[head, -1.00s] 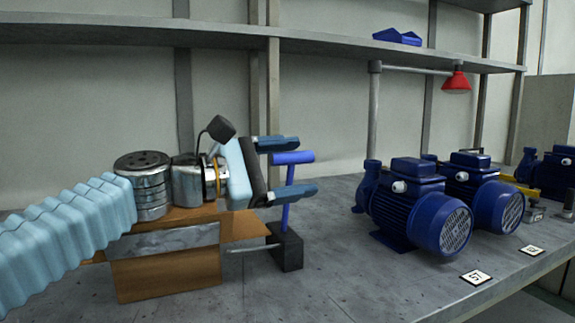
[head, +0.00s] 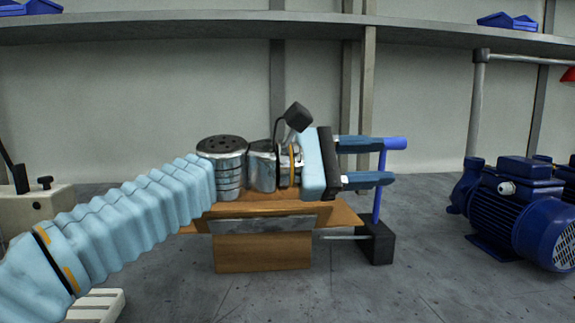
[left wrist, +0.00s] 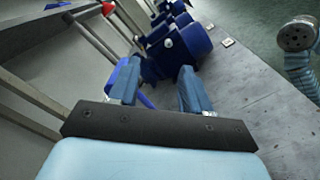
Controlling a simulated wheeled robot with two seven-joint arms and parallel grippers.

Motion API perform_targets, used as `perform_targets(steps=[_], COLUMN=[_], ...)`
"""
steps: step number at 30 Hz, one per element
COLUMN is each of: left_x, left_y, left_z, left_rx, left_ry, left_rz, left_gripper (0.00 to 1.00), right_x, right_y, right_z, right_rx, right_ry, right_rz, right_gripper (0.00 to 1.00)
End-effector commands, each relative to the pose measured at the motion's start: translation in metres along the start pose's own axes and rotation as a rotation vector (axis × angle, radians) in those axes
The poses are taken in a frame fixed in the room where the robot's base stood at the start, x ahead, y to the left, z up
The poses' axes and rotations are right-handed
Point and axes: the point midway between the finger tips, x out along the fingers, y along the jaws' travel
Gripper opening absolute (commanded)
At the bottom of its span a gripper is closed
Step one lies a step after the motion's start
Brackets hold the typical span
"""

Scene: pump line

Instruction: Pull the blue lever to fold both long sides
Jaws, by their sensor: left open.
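The blue lever (head: 377,205) stands nearly upright on a black base block, with a short crossbar handle on top. My left gripper (head: 386,161) is open at its upper part, pointing right. The upper finger is level with the handle and the lower finger crosses the post; contact cannot be told. In the left wrist view the lever (left wrist: 146,99) shows partly between the open fingers, mostly hidden. A brown carton (head: 262,254) stands left of the lever, its flaps spread outward and a grey metal plate (head: 268,224) along its front. My left arm hides part of its top. My right gripper is not seen.
Blue pumps (head: 530,205) stand on the grey bench (head: 430,270) at the right, with clear bench between them and the lever. A shelf (head: 230,29) runs along the wall above. A pale box-shaped device (head: 38,207) stands at the left.

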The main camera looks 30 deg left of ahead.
Motion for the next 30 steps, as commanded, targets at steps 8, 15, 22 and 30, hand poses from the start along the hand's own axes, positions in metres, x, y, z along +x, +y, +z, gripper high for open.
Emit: perform_targets(steps=[8, 15, 22, 30], left_x=[-0.024, -0.043, -0.061, -0.083], left_y=[0.002, 0.002, 0.002, 0.003], left_z=[0.0, 0.001, 0.001, 0.001], left_rx=[0.002, 0.002, 0.002, 0.002], left_ry=[0.001, 0.001, 0.001, 0.001], left_rz=[0.004, 0.004, 0.005, 0.005], left_gripper=[0.48, 0.48, 0.48, 0.48], right_x=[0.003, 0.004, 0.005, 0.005], right_y=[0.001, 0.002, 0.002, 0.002], right_z=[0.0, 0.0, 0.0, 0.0], right_rx=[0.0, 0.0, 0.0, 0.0], right_ry=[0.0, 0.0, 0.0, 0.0], right_rz=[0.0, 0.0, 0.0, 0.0], right_gripper=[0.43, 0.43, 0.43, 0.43])
